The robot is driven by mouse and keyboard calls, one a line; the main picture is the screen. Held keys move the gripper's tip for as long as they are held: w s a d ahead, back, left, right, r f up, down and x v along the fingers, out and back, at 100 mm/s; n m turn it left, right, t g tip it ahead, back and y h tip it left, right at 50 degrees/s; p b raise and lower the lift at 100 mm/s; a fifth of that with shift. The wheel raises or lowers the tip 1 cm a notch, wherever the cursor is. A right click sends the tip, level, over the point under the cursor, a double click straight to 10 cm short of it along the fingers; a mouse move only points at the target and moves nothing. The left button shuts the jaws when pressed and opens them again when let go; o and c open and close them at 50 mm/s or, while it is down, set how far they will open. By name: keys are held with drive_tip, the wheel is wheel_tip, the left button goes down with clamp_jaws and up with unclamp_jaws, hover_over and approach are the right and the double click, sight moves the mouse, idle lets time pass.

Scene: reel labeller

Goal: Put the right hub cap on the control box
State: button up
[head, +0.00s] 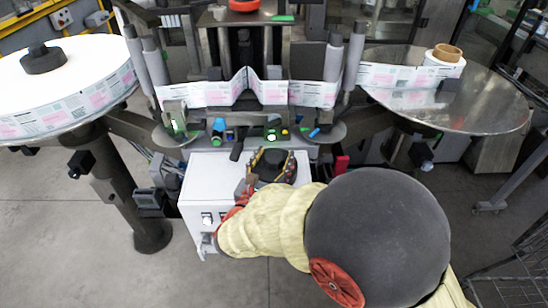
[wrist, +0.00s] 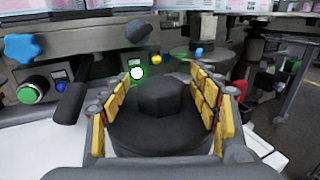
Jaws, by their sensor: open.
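A dark round hub cap (wrist: 160,132) with a raised knob in its middle lies flat on top of the white control box (head: 206,190). In the head view the cap (head: 271,167) is partly hidden by my gripper. My gripper (head: 273,163) is open, with its yellow-padded fingers on either side of the cap. In the wrist view small gaps seem to show beside the knob, but I cannot tell whether the pads touch the cap's rim. The right reel disc (head: 490,105) carries a small roll with a brown core (head: 447,52) and no dark cap on it.
The left reel (head: 85,75) bears a large label roll with its own dark hub cap (head: 44,58). Knobs and buttons, including a green button (wrist: 28,94), line the machine just behind the box. A dark lever (wrist: 70,103) stands close to my left finger.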

drive_tip(key=shift+r, duration=0.1)
drive_tip(key=shift+s+r, duration=0.1)
drive_tip(key=p+v, duration=0.3)
drive_tip(key=v, duration=0.9)
drive_tip(key=s+d+m+g+h, duration=0.1)
drive_tip(key=s+d+m+g, duration=0.3)
drive_tip(key=d, duration=0.4)
drive_tip(key=s+d+r+m+g, duration=0.1)
drive_tip(key=s+d+m+g, duration=0.1)
drive_tip(key=d+m+g, duration=0.35)
drive_tip(key=s+d+m+g+h, duration=0.1)
drive_tip(key=s+d+m+g, duration=0.2)
drive_tip(key=d+m, duration=0.55)
drive_tip(key=s+d+r+m+g+y, duration=0.1)
drive_tip(key=s+m+y, duration=0.5)
drive_tip(key=s+m, duration=0.1)
drive_tip(key=a+r+m+t+y, duration=0.2)
drive_tip(key=a+r+m+y, duration=0.1)
drive_tip(key=r+m, duration=0.2)
drive_tip(key=shift+s+r+m+t, duration=0.3)
drive_tip(key=shift+r+m+t, duration=0.05)
drive_tip(key=shift+m, duration=0.25)
drive_tip(key=shift+c, duration=0.4)
